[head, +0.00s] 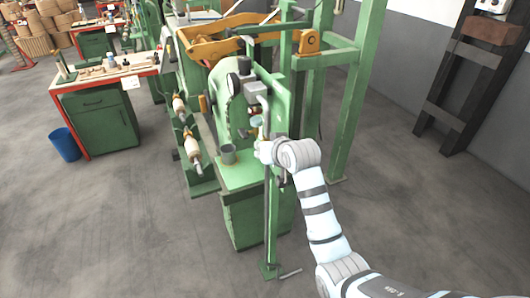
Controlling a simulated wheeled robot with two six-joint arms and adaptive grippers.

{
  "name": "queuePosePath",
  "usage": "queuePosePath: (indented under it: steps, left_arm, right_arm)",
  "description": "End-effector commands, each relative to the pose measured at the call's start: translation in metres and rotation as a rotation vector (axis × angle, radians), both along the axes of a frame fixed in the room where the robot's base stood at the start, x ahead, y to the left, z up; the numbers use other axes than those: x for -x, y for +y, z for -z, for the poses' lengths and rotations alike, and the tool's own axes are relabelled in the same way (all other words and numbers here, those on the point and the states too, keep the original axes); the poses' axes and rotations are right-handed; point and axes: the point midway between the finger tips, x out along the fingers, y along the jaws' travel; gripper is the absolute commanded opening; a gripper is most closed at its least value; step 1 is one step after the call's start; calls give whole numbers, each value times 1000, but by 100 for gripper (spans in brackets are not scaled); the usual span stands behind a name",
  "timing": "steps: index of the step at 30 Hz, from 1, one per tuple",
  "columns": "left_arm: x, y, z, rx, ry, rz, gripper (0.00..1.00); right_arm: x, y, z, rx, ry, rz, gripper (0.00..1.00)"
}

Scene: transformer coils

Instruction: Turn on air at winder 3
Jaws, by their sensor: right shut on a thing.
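The green winder (228,85) stands in the middle of the head view. An upright green post with a grey air unit (257,88) and a dark round knob or gauge (244,66) stands at its near right side. My right gripper (264,149) is at this post, just below the air unit. It is shut on a small part there, seemingly the air valve's handle. The jaws and wrist hide most of that part, so its angle cannot be told. No number shows on the winder. My left gripper is out of view.
A grey cup (228,154) stands on the winder's green ledge, left of my gripper. A green workbench (100,118) and a blue bin (65,145) are at the left. Green uprights (358,95) stand behind my right arm. The floor at front left is clear.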

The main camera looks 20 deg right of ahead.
Motion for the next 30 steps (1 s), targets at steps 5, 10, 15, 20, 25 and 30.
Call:
queuePosePath:
  steps: [5, 10, 15, 20, 25, 30]
  left_arm:
    - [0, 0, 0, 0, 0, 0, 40]
    - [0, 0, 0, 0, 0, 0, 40]
    - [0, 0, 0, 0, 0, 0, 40]
    - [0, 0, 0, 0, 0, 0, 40]
    - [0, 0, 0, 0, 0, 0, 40]
    - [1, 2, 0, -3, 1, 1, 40]
  right_arm:
    - [-1, 0, -2, 1, 25, -1, 0]
    - [-1, 0, -2, 1, 29, -1, 0]
    - [-2, 0, -2, 1, 28, 0, 0]
    - [-1, 0, -2, 1, 28, 0, 36]
    - [-1, 0, -2, 1, 29, -1, 36]
    - [1, 0, -4, 1, 28, 0, 36]
